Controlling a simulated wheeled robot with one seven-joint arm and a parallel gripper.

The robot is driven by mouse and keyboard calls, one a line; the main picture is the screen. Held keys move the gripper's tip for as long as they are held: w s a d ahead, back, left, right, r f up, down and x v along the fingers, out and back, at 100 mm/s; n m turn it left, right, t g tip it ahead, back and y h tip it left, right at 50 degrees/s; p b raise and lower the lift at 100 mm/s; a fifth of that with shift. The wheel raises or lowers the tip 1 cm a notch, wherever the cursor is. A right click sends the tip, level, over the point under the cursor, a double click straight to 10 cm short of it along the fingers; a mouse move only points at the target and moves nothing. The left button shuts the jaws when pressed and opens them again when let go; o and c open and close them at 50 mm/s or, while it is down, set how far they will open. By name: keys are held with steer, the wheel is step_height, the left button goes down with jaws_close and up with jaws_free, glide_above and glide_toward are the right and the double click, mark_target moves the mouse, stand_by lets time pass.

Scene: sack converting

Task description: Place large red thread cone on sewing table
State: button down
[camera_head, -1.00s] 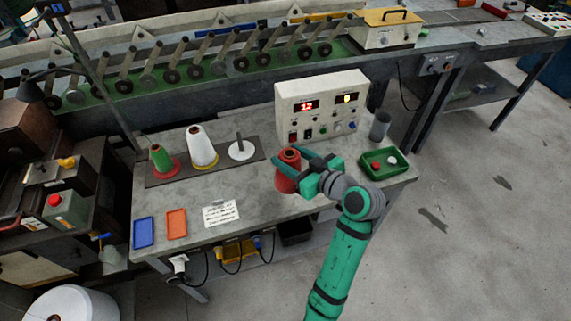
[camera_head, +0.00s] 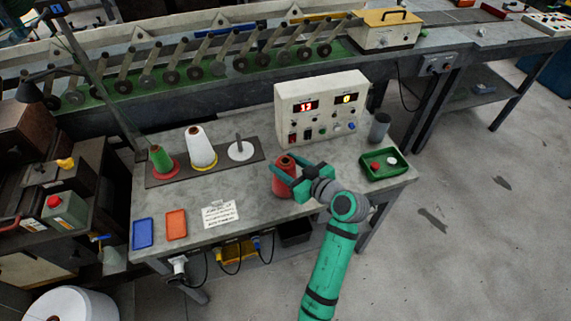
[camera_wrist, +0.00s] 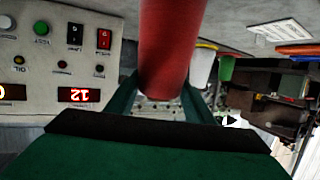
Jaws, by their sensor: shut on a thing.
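The large red thread cone (camera_head: 284,164) is upright between my gripper's fingers at the middle of the sewing table (camera_head: 250,200), below the control box. My gripper (camera_head: 283,177) comes in from the right and is shut on the cone. In the wrist view the red cone (camera_wrist: 170,45) fills the upper middle, between the two green fingers of my gripper (camera_wrist: 163,98). The cone appears at or just above the tabletop; I cannot tell whether its base touches, since the fingers cover part of it.
A control box (camera_head: 321,106) with red digits stands behind the cone. A spindle board (camera_head: 200,165) with a green cone (camera_head: 160,157) and a white cone (camera_head: 200,147) is to the left. A green tray (camera_head: 384,164) and grey cup (camera_head: 379,127) are at right. A paper (camera_head: 220,214) lies in front.

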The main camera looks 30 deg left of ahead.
steer(key=c, duration=0.9)
jaws_free()
steer(key=shift+f, duration=0.1)
